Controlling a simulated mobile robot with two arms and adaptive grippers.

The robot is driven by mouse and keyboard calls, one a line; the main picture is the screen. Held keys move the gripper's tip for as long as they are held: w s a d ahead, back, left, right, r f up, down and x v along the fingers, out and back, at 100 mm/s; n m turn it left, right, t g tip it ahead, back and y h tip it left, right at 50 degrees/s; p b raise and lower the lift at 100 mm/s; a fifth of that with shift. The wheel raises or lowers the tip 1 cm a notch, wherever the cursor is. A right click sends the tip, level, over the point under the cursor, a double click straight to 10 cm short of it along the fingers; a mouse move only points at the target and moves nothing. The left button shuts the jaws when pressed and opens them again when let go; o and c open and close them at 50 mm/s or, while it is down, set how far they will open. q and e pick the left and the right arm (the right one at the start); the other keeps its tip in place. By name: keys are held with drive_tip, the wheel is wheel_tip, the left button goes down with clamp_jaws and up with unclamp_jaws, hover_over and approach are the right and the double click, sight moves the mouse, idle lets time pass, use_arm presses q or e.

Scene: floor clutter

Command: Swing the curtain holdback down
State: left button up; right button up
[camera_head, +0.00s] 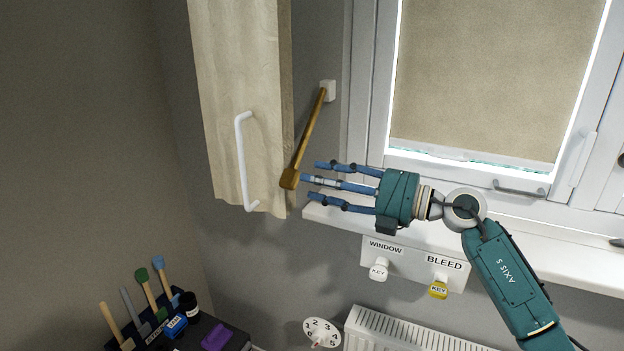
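The curtain holdback (309,136) is a brown-gold bar with a thicker block at its free end. I cannot tell whether the middle finger touches the bar. My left gripper is not in view.
A window with a blind (490,75) and a white sill (540,250) is at right. Keys hang on a labelled board (405,258) below my gripper. A radiator (400,330) is lower.

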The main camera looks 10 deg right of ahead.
drive_tip(key=b+v, duration=0.1)
drive_tip(key=v, duration=0.5)
drive_tip(key=shift+s, duration=0.35)
drive_tip(key=shift+d, duration=0.1)
drive_tip(key=v, duration=1.2)
idle(0.4)
drive_tip(key=shift+w, duration=0.1)
